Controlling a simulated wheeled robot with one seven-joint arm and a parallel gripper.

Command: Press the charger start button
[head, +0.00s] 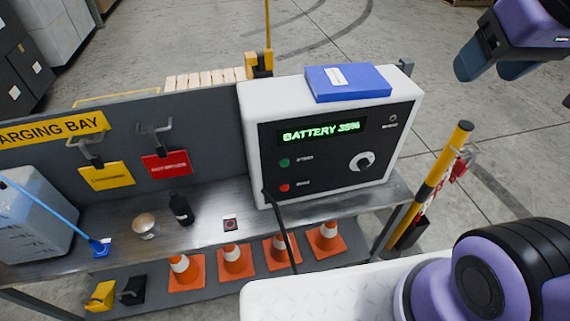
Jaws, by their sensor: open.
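The charger (253,100) is a white box with a black front panel, standing on a metal bench. Its display (320,132) reads "BATTERY 35%" in green. Below the display are a green button (284,162) and a red button (284,188), each with a small label too blurred to read surely. A round knob (362,161) sits to their right, and a small indicator (393,119) is at the upper right. My gripper (484,68) is at the upper right, open and empty, in the air to the right of the charger and apart from it.
A blue book or box (350,83) lies on the charger. A black cable (282,225) hangs from its front. A yellow-black post (440,172) stands right of the bench (200,238). A dark bottle (181,209) stands left; orange cones (236,262) fill the lower shelf.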

